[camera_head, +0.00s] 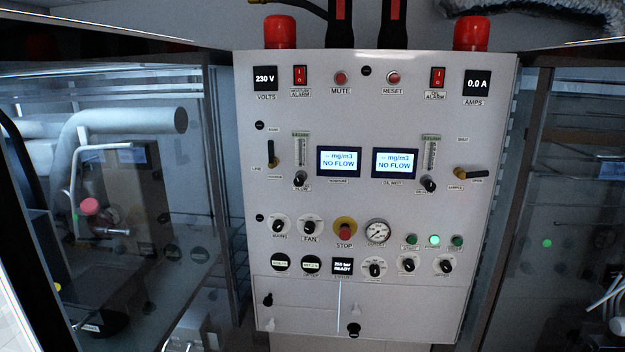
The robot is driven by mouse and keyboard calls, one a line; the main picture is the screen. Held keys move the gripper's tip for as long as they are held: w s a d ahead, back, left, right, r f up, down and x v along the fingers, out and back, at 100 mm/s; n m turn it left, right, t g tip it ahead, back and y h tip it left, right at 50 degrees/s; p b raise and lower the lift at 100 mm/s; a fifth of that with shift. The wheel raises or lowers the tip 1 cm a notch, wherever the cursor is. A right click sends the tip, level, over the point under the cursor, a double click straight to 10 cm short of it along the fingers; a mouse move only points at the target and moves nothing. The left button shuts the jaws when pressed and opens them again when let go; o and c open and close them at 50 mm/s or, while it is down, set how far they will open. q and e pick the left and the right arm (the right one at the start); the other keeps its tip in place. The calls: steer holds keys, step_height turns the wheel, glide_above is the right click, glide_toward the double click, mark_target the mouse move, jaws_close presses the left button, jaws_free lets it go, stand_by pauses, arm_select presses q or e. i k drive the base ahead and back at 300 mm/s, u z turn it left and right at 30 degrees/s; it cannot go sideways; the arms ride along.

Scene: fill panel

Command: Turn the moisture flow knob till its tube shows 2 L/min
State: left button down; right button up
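The grey control panel (375,105) stands upright in front of me. The moisture flow knob (299,179) is a small dark knob left of centre, with a flow label below it. Its clear flow tube (301,149) stands upright just above the knob; the float and scale are too small to read. The moisture display (339,162) beside it reads "-- mg/m3 NO FLOW". Neither of my grippers is in view, and nothing covers the knob or the tube.
A similar oil mist tube (430,153) and knob (428,185) sit to the right. The red stop button (345,230) is below. Glass-fronted cabinets (150,250) stand either side. The space before the panel is clear.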

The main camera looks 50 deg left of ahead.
mark_target(299, 181)
steer(key=u, duration=1.9)
